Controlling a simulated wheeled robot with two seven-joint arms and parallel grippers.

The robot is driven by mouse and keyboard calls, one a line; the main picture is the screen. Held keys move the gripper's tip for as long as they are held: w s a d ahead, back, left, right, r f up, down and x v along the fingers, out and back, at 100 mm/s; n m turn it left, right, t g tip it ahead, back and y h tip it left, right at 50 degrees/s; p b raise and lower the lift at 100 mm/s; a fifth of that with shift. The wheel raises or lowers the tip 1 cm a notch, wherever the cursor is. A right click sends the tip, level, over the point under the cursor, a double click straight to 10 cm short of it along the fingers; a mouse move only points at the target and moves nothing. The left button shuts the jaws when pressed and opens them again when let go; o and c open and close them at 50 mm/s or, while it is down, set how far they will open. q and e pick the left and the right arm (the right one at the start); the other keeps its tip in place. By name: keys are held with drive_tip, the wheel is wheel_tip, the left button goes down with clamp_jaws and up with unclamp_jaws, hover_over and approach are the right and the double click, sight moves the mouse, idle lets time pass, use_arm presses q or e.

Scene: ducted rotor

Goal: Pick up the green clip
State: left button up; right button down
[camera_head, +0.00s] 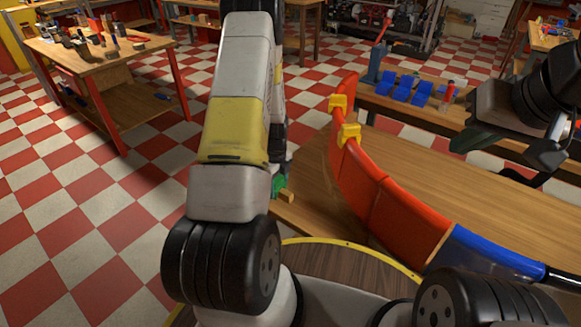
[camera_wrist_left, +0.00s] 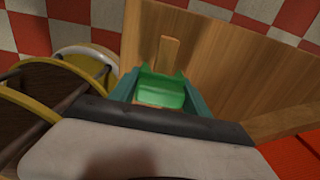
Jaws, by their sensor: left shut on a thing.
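The green clip (camera_wrist_left: 160,94) is between the two teal fingers of my left gripper (camera_wrist_left: 158,82) in the left wrist view. The fingers are shut on its sides. In the head view, a small bit of green (camera_head: 278,184) shows beside my left arm, low over the wooden bench; the arm hides most of the gripper there. A small wooden block (camera_wrist_left: 168,53) lies just beyond the clip, and it also shows in the head view (camera_head: 287,197). My right gripper (camera_head: 497,160) is at the right of the head view, with its dark fingers apart and nothing seen between them.
A curved red duct wall (camera_head: 380,198) with a blue section (camera_head: 485,254) stands on the bench (camera_head: 440,190), right of my left arm. Two yellow clips (camera_head: 348,134) sit on its rim. Blue holders (camera_head: 404,88) stand behind. A tool table (camera_head: 105,62) is far left.

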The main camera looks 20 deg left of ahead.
sight(279, 181)
use_arm(q)
drive_tip(key=r, duration=0.3)
drive_tip(key=shift+s+d+r, duration=0.1)
drive_tip(key=shift+s+d, duration=0.25)
drive_tip(key=s+d, duration=0.3)
drive_tip(key=s+d+r, duration=0.1)
drive_tip(key=s+d, duration=0.2)
drive_tip(key=d, duration=0.1)
drive_tip(key=s+d, duration=0.3)
drive_tip(key=s, duration=0.1)
drive_tip(key=shift+d+r, duration=0.15)
drive_tip(key=shift+d, duration=0.05)
drive_tip(key=shift+s+d+r, duration=0.1)
drive_tip(key=shift+s+r, duration=0.05)
drive_tip(key=shift+r, duration=1.1)
drive_tip(key=shift+s+d+r, duration=0.1)
drive_tip(key=shift+r, duration=1.15)
